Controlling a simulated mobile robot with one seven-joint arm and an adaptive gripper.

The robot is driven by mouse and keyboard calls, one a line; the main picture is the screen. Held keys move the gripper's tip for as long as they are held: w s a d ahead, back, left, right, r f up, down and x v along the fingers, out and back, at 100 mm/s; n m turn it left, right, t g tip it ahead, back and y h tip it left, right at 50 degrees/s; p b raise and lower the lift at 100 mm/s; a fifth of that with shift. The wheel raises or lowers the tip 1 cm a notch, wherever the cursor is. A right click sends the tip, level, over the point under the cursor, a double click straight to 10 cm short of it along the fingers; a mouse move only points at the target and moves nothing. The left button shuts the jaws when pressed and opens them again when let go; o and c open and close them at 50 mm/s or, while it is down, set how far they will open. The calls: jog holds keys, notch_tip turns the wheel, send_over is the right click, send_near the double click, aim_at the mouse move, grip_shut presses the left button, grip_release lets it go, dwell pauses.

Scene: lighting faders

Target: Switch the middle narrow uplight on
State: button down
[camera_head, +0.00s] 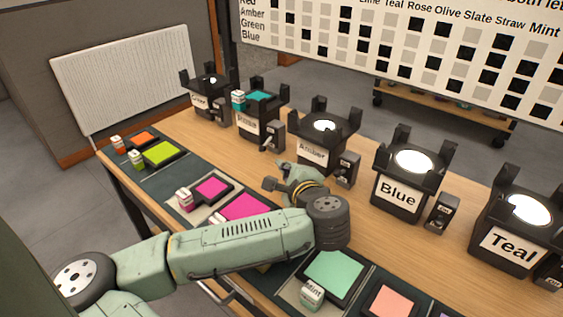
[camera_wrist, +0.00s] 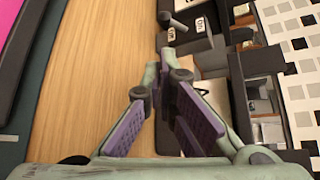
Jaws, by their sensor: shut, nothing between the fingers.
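Black uplights stand in a row in the head view: a far-left one (camera_head: 198,101), Rose (camera_head: 250,126), Amber (camera_head: 312,153), Blue (camera_head: 397,196) and Teal (camera_head: 505,250). Far-left and Amber show small bright discs; Blue and Teal show broader ones. Rose's top bears a teal sheet. Switch boxes stand beside Rose (camera_head: 273,136) and Amber (camera_head: 346,168). My gripper (camera_head: 277,172) is low over the table in front of these two. In the wrist view, my gripper (camera_wrist: 161,68) is shut and empty, its tips close to a switch box (camera_wrist: 190,40) marked "On" with a lever (camera_wrist: 173,21). Which lamp's box is unclear.
Coloured sheets on dark mats line the table's near side, including lime (camera_head: 160,153), pink (camera_head: 211,188) and mint (camera_head: 334,272). A small teal-topped block (camera_head: 238,100) is by Rose. A lettered chart (camera_head: 420,50) stands behind. Bare wood (camera_head: 225,150) lies between lamps and mats.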

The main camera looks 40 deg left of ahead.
aim_at(266, 144)
jog(key=p+x, duration=0.1)
jog(key=x, duration=0.8)
jog(key=shift+w+r+p, duration=0.1)
jog(key=shift+p, duration=0.55)
jog(key=shift+s, duration=0.2)
jog(key=shift+m+g, duration=0.3)
